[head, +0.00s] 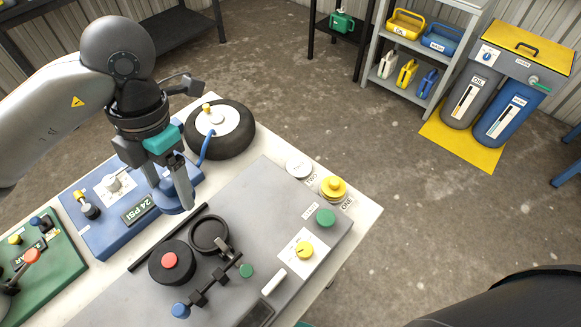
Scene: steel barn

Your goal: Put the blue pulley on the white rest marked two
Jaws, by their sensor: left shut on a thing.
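My left gripper (183,204) points down over the left part of the table and is shut on the blue pulley (171,209), a flat blue disc at its fingertips. The fingers hide part of the disc. I cannot tell whether it touches the surface below. The white rest marked two (299,165) is a round white disc at the table's far right edge, with nothing on it. The gripper is to the left of it and apart from it.
A yellow pulley (333,187) sits on the rest marked one, close to rest two. A grey machine plate (262,187) with knobs and black wheels fills the middle. A tyre (235,147) with a blue hose, a blue 24 PSI unit (103,238) and a green panel (62,270) are around the gripper.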

